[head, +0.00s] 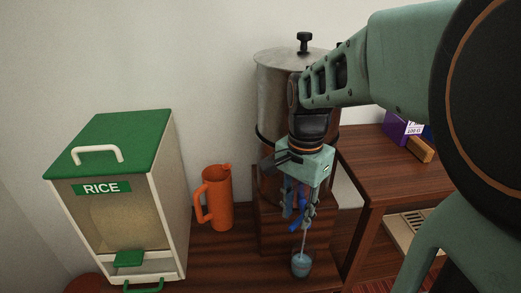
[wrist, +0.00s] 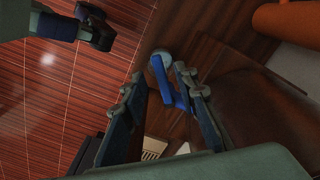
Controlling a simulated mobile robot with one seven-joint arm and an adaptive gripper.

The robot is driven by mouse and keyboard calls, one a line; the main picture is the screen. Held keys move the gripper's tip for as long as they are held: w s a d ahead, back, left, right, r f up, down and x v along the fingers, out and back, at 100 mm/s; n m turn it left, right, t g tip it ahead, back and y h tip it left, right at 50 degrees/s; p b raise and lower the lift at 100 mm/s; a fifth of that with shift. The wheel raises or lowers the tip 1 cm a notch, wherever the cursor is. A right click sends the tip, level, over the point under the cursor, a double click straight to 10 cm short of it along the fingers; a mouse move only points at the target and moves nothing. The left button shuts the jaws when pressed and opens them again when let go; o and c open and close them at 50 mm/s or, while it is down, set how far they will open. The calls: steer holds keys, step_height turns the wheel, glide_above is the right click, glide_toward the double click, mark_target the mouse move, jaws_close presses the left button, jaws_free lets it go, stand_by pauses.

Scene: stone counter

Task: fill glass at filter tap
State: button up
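The filter is a tall metal urn (head: 285,75) with a black-knobbed lid, standing on a wooden stand behind my gripper. Its blue tap lever (head: 293,228) shows low beside my fingers, and in the wrist view the blue lever (wrist: 163,78) lies between the fingers, nearer the right one. My gripper (head: 301,212) points down in front of the urn, its fingers apart. A small pale-blue glass (head: 301,266) stands upright below the tap. A thin pale line runs from the tap area down to it, perhaps water. The fill level is unclear.
An orange jug (head: 216,198) stands left of the urn. A white rice dispenser (head: 125,205) with a green lid is further left. A wooden table (head: 375,165) with a purple box (head: 398,128) is at the right. The wall is close behind.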

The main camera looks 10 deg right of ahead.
steer(key=shift+f+b, duration=0.35)
steer(key=shift+f, duration=0.45)
steer(key=shift+c, duration=0.6)
jaws_close()
